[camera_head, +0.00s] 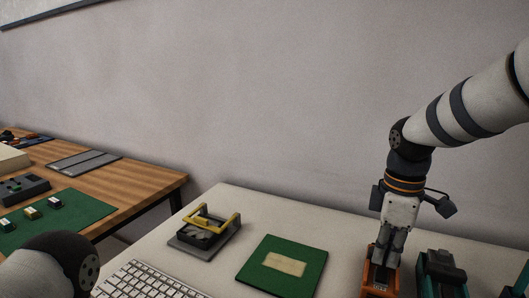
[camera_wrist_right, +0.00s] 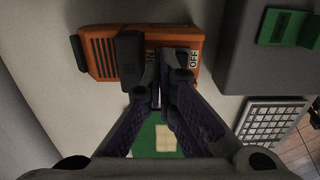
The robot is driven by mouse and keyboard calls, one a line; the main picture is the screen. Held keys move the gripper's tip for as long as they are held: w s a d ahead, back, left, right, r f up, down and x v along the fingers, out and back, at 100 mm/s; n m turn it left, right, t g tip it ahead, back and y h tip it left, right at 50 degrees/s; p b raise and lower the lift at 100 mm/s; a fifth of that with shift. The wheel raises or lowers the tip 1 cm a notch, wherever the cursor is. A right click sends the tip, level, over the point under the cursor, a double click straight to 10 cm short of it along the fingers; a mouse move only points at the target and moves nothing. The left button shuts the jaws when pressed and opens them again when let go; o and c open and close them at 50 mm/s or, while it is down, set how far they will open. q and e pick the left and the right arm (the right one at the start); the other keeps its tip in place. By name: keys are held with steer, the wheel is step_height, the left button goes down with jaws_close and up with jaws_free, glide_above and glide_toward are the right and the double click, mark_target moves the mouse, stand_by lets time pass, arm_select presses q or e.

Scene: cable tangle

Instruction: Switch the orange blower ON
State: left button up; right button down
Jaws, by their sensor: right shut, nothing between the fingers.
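The orange blower (camera_head: 367,278) stands at the front right of the pale table. In the right wrist view its orange body (camera_wrist_right: 177,31) has a slotted vent at the left, a dark block beside it, and ON and OFF labels. OFF is at the right end; ON is nearer the dark block. My right gripper (camera_head: 381,258) points down over the blower with its fingers shut and empty. In the wrist view the fingertips (camera_wrist_right: 164,62) lie between the two labels and hide the switch. I cannot tell whether they touch it. My left gripper is out of view.
A teal device (camera_head: 436,272) stands close to the right of the blower. A green board (camera_head: 262,278) lies to its left, with a yellow-handled device (camera_head: 213,223) and a keyboard (camera_head: 150,281) further left. A wooden table (camera_head: 140,183) stands at the far left.

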steer(key=shift+f, duration=0.75)
step_height(320, 180, up, 5)
steer(key=shift+r+p, duration=0.1)
steer(key=shift+p, duration=0.4)
steer(key=shift+r, duration=0.95)
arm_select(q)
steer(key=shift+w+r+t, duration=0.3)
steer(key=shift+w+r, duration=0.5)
arm_select(e)
steer(key=shift+f, duration=0.1)
